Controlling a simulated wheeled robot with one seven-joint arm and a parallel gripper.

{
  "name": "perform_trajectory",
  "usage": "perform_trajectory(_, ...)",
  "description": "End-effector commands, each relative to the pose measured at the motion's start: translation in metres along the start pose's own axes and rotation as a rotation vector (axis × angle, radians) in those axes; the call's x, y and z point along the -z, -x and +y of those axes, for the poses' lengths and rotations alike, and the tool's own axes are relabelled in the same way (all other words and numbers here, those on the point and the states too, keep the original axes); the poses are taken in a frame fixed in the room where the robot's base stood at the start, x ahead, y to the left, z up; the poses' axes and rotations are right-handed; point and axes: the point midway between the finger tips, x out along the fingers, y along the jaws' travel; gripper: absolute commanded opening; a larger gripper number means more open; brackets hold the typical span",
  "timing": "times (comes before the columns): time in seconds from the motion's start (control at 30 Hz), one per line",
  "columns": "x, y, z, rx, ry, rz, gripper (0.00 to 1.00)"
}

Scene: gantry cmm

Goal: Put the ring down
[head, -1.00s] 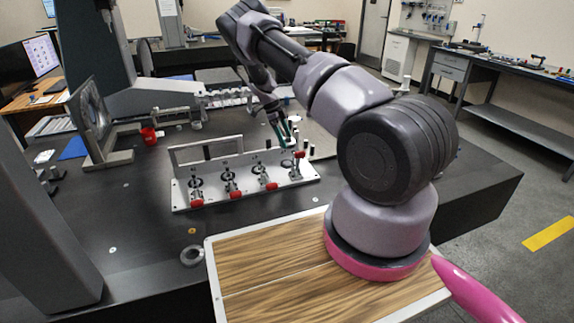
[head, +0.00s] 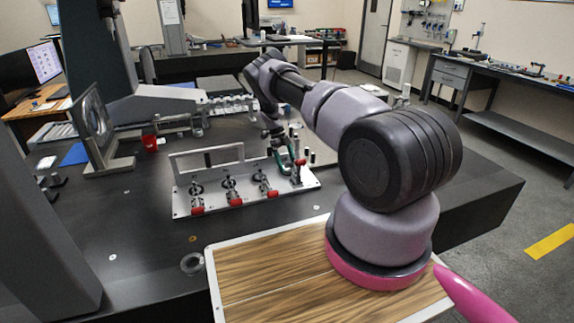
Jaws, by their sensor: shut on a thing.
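My gripper (head: 287,164) has green fingers and is at the right end of the metal fixture plate (head: 222,206). It is low over the last station, beside an upright clamp with a red grip (head: 301,162). It is shut on the ring, which is too small and too covered by the fingers to make out. I cannot tell whether the ring touches the plate.
A separate metal ring-shaped piece (head: 192,263) is on the dark table near the wooden board (head: 270,270). A raised frame (head: 205,158) stands behind the stations. A red cup (head: 150,143) is at the back left. The table's front left is mostly clear.

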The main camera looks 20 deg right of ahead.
Motion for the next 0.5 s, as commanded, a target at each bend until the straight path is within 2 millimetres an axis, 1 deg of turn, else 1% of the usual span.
perform_trajectory(0.07, -0.0023, -0.0035, -0.0009, 0.002, 0.000, -0.002, 0.00)
perform_trajectory(0.2, -0.0020, -0.0035, -0.0008, 0.002, -0.001, -0.002, 0.00)
perform_trajectory(0.23, -0.0019, -0.0042, -0.0005, 0.001, -0.001, -0.001, 0.90)
perform_trajectory(0.27, -0.0018, -0.0042, -0.0005, 0.001, 0.000, -0.001, 1.00)
perform_trajectory(0.5, -0.0019, -0.0033, -0.0006, 0.001, 0.000, -0.001, 1.00)
